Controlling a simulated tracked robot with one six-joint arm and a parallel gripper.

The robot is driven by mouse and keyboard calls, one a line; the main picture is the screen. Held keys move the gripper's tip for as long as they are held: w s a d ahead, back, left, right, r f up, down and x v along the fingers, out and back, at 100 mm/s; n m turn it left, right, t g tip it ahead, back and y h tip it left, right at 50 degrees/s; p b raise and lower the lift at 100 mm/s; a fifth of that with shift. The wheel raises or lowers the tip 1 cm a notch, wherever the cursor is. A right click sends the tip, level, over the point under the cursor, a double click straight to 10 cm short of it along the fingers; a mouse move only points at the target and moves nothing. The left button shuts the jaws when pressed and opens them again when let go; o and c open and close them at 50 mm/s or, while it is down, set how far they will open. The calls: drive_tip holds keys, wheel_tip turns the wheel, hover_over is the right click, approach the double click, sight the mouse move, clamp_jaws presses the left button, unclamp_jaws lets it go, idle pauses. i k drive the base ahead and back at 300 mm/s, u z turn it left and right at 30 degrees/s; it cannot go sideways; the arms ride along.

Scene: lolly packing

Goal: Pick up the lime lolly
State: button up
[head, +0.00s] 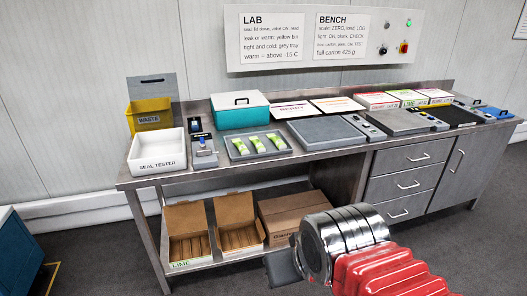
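Three green-and-white wrapped lollies lie side by side in a shallow grey tray (246,155) on the bench. They are the left one (241,146), the middle one (257,144) and the right one (276,141). Their green wrapping looks like lime, but no print on them is readable. My gripper (284,268) shows only in part as a dark grey piece at the end of my arm, in front of the bench. It is low in the picture and well apart from the lollies. Its fingertips cannot be made out.
A teal cool box (240,118) stands behind the tray. A white seal tester bin (158,160) and a yellow waste bin (150,124) are at left. A grey plate (325,132) lies at right. An open carton labelled lime (184,222) sits on the lower shelf.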

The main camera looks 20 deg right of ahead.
sight(280, 144)
drive_tip(key=k, duration=0.9)
drive_tip(key=z, duration=0.55)
drive_tip(key=i, duration=1.85)
drive_tip(key=u, duration=0.55)
